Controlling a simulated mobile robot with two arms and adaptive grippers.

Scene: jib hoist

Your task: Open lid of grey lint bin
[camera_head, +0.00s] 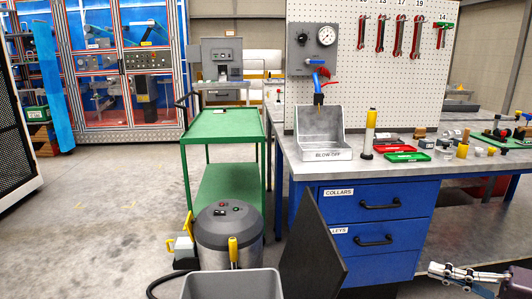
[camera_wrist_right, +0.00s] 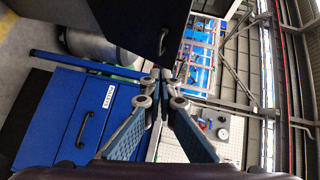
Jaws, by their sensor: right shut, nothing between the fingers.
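The grey lint bin (camera_head: 230,285) is at the bottom edge of the head view, cut off by the frame. Its top rim shows, and a dark flat lid panel (camera_head: 312,250) stands steeply tilted along its right side. In the right wrist view a dark panel (camera_wrist_right: 130,22) with a grey handle shows at the top, apparently the lid. My right gripper (camera_head: 436,270) is at the lower right of the head view, in front of the workbench and clear of the lid. Its fingers (camera_wrist_right: 165,76) are together and empty. My left gripper is not in view.
A blue drawer unit (camera_head: 376,220) under the workbench stands just right of the lid. A round grey vacuum (camera_head: 228,228) and a green cart (camera_head: 222,130) stand behind the bin. A blow-off tray (camera_head: 320,154) sits on the bench. Floor at left is clear.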

